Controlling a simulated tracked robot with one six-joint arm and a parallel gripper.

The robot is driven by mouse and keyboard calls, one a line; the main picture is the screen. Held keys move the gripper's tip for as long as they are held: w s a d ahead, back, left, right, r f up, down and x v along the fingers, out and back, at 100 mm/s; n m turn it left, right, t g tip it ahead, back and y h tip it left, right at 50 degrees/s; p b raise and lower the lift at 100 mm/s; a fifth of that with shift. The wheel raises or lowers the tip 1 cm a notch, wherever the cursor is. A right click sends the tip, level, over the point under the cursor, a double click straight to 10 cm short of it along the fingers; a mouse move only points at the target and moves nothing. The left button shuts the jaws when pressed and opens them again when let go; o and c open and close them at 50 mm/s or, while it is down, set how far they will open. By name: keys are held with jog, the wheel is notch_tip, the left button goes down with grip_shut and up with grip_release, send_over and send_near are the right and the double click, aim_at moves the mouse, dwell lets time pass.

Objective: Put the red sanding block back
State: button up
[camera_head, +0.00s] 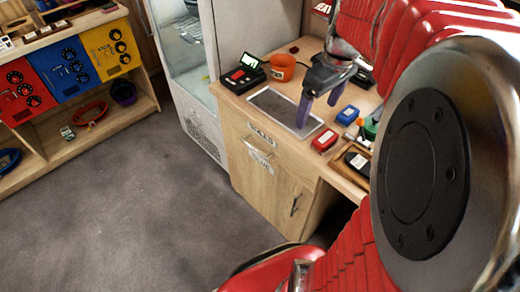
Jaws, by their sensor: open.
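A small red block (325,140) with a pale label on top sits on the wooden bench top, near its front edge. It looks like the sanding block. My gripper (318,114) points down over the bench with its two purple fingers apart and nothing between them. It is above and slightly left of the red block, apart from it. A similar blue block (347,115) sits behind and right of the red one. A flat grey panel with a light rim (301,137) lies left of the red block and looks empty.
A black device with a red face (243,76) and an orange pot (283,67) stand at the bench's back left. A dark tray (356,162) lies right of the red block. My arm covers the right side. Shelves (88,137) stand far left, with clear floor between.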

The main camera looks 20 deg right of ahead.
jog(key=s+a+m+t, duration=0.1)
jog(key=s+a, duration=0.2)
jog(key=a, duration=0.3)
jog(key=s+a+m+t, duration=0.1)
jog(key=s+a, duration=0.1)
jog(key=a, duration=0.5)
jog(key=s+a+r+m+t, duration=0.1)
jog(key=s+a, duration=0.2)
jog(key=a, duration=0.4)
jog(key=shift+s+t, duration=0.3)
jog(key=shift+s, duration=0.05)
jog(key=shift+a, duration=0.1)
